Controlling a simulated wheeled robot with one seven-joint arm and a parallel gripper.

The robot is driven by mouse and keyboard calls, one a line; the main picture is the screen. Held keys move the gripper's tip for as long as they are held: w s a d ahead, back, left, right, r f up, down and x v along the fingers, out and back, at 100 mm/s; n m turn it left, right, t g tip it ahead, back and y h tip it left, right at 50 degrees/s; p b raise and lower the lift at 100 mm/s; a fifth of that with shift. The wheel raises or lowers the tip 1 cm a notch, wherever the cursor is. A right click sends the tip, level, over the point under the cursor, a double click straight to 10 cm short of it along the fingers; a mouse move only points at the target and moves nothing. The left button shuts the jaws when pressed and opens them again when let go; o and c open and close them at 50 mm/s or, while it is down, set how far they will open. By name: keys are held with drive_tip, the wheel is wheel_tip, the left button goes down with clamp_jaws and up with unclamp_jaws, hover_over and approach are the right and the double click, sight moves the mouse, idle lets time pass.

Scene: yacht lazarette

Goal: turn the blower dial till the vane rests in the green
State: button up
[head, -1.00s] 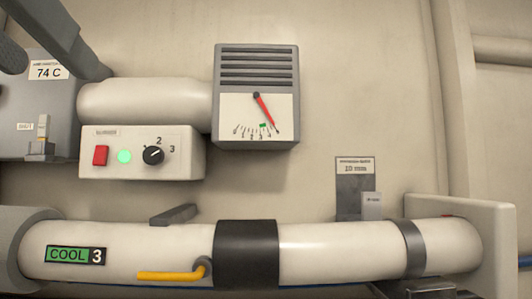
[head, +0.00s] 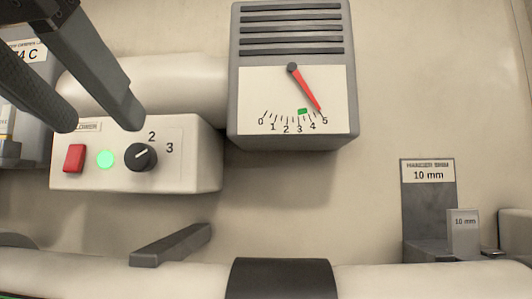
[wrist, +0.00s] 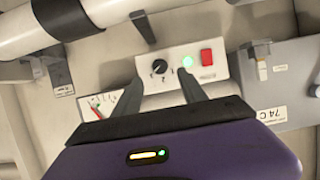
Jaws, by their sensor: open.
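The blower dial (head: 140,156) is a black round knob on a white control box (head: 204,160). Its white line points up and right, between the 2 and the 3. The red vane (head: 307,90) on the gauge (head: 250,100) points near 5, right of the small green mark (head: 303,111) between 3 and 4. My gripper (head: 97,124) is open and empty, its fingers in front of the box's upper left in the head view. In the wrist view the dial (wrist: 160,67) shows between the fingertips (wrist: 160,78), apparently untouched. The dial's 1 is hidden in the head view.
A red switch (head: 74,158) and a lit green lamp (head: 105,160) sit left of the dial. A grey lever (head: 170,245) and a white pipe with a black band (head: 280,280) lie below. A 10 mm hanger (head: 428,205) stands at right. The wall under the gauge is bare.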

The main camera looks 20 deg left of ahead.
sight(136, 155)
drive_tip(key=shift+p+x, duration=0.5)
drive_tip(key=shift+x, duration=3.05)
clamp_jaws()
